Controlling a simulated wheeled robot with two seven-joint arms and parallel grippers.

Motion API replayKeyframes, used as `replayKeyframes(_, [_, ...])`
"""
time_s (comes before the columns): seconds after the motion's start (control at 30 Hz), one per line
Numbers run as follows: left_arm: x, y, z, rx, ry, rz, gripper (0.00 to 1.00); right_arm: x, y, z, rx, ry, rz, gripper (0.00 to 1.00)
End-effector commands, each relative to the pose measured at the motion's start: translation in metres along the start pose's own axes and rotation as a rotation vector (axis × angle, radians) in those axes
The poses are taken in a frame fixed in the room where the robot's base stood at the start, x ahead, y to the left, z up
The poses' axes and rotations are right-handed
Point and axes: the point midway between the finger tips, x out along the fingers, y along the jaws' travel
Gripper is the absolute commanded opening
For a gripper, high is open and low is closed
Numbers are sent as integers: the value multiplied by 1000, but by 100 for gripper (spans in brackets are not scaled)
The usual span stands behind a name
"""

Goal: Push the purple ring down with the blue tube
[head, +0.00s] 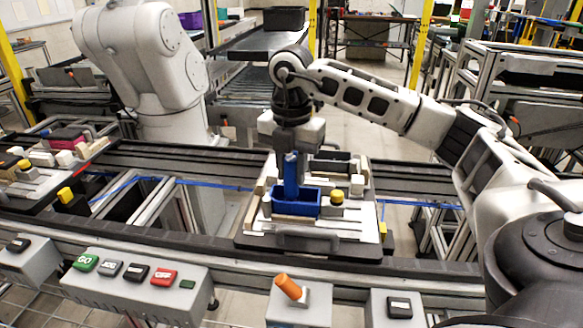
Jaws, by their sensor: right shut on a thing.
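The blue tube (291,176) stands upright over the pallet fixture (290,241). My right gripper (292,152) points straight down and is shut on the tube's upper part. The tube's lower end is at a blue open box (306,207) on the fixture. I cannot tell whether it touches anything there. I cannot make out a purple ring; the tube and the box walls may hide it. My left gripper is not in view.
A yellow knob (337,196) sits just right of the blue box. A control box with buttons (137,283) and an orange joystick (288,286) stand in front. Another loaded pallet (35,190) is at the left. A large pale robot arm (150,60) stands behind the conveyor.

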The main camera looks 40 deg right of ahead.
Motion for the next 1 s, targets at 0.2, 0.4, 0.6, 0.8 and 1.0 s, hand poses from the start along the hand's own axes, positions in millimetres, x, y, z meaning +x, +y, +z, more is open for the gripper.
replayKeyframes(0.2, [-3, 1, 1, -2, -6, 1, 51, 0, 0, 0, 0, 0, 1, 0])
replayKeyframes(0.4, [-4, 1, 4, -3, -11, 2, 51, 0, 0, 0, 0, 0, 1, 0])
replayKeyframes(0.6, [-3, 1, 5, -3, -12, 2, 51, 2, 0, 0, 0, 0, 0, 0])
replayKeyframes(0.8, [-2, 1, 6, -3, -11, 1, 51, 6, 0, 0, 0, 0, 0, 0])
replayKeyframes(1.0, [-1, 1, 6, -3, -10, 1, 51, 8, 0, 0, -1, 0, 0, 0])
